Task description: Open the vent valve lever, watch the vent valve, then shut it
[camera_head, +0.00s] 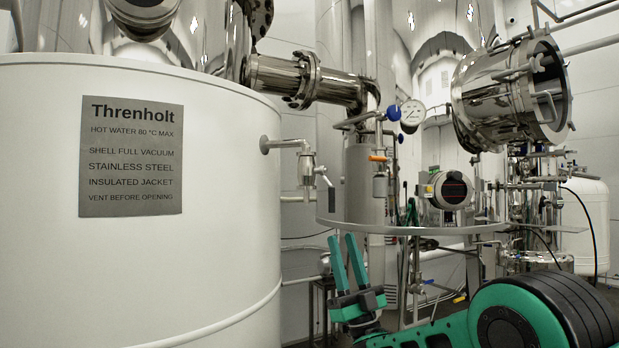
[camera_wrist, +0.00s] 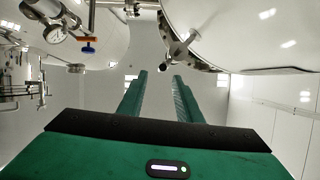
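The vent valve (camera_head: 306,168) is a small steel valve on a stub pipe from the right side of the large white tank (camera_head: 230,230). Its lever (camera_head: 331,195) slopes down to the right and ends in a dark grip. In the wrist view, a steel valve (camera_wrist: 181,47) on the white tank shows at the top, just beyond the fingers; its lever is hard to make out there. My gripper (camera_head: 342,238) points up, below and slightly right of the lever, apart from it. Its two green fingers (camera_wrist: 160,77) are spread with nothing between them.
A steel pipe column stands right of the valve, with an orange handle (camera_head: 377,158) and a pressure gauge (camera_head: 412,113). A nameplate (camera_head: 131,156) is on the tank. The space between fingers and lever looks clear.

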